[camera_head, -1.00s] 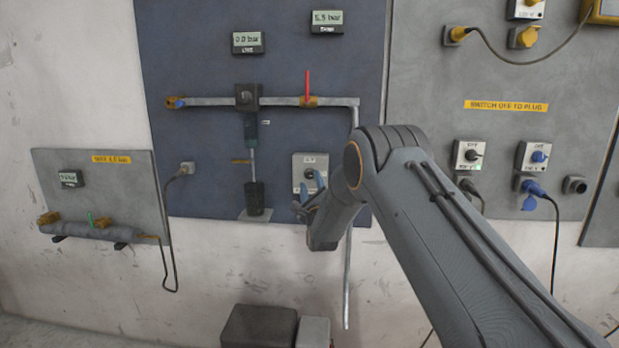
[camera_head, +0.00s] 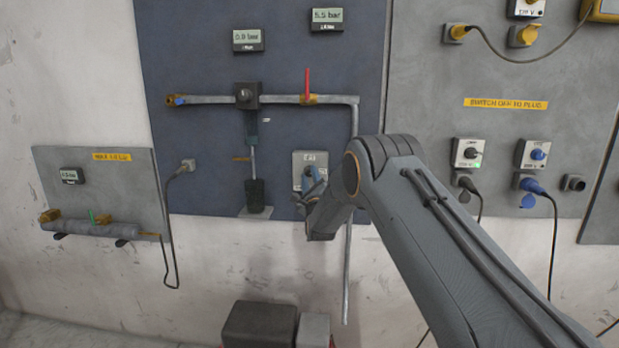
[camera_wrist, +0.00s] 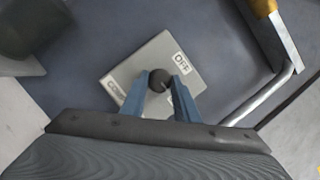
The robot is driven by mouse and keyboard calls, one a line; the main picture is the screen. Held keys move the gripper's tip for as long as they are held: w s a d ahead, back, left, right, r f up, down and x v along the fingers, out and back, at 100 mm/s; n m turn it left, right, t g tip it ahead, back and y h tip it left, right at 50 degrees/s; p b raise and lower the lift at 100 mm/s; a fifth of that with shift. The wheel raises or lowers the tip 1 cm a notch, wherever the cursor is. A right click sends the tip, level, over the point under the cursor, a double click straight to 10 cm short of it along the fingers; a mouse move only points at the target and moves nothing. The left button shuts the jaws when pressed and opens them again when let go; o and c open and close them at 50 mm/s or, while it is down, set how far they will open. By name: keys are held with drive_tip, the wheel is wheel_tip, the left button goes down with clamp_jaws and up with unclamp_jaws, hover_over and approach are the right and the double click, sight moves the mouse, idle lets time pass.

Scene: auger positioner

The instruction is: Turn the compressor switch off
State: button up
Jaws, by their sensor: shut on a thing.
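The compressor switch (camera_head: 304,168) is a light grey plate on the blue-grey panel, with a dark round knob. In the wrist view the plate (camera_wrist: 190,70) looks tilted, with OFF printed near one corner and another label, partly hidden, at the left. The dark knob (camera_wrist: 159,80) sits between the two blue fingertips of my gripper (camera_wrist: 160,88). My gripper is shut on the knob. In the head view my gripper (camera_head: 312,182) is at the plate and hides part of it. I cannot tell the knob's exact pointing direction.
A pipe with a red-handled valve (camera_head: 307,88) runs above the switch and drops down at its right. A dark cylinder (camera_head: 255,193) stands to its left. Gauges (camera_head: 248,40) are above. A socket panel (camera_head: 500,120) is at the right. A dark box (camera_head: 260,325) lies below.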

drive_tip(key=shift+r+n+b, duration=0.1)
drive_tip(key=shift+n+b, duration=0.2)
drive_tip(key=n+g+b, duration=0.1)
drive_tip(key=n, duration=0.1)
drive_tip(key=n+y+b, duration=0.1)
drive_tip(key=n+b, duration=0.1)
drive_tip(key=n, duration=0.1)
drive_tip(key=shift+d+r+g, duration=0.15)
drive_tip(key=shift+r+g, duration=0.05)
drive_tip(key=shift+g, duration=0.2)
drive_tip(key=n+g+b, duration=0.1)
drive_tip(key=n, duration=0.1)
drive_tip(key=n+b, duration=0.1)
drive_tip(key=n, duration=0.2)
drive_tip(key=shift+r+g+y+b, duration=0.2)
drive_tip(key=shift+g+y+b, duration=0.1)
drive_tip(key=shift+g+b, duration=0.1)
drive_tip(key=n+g+b, duration=0.1)
drive_tip(key=n, duration=0.3)
drive_tip(key=shift+r+h+b, duration=0.2)
drive_tip(key=shift+h+b, duration=0.15)
drive_tip(key=shift+h, duration=0.05)
drive_tip(key=shift+r+n+g+h, duration=0.15)
drive_tip(key=shift+n+g+h, duration=0.45)
drive_tip(key=shift+n, duration=0.9)
drive_tip(key=o, duration=1)
drive_tip(key=shift+a, duration=0.2)
drive_tip(key=shift+d+f, duration=0.1)
drive_tip(key=shift+f, duration=0.1)
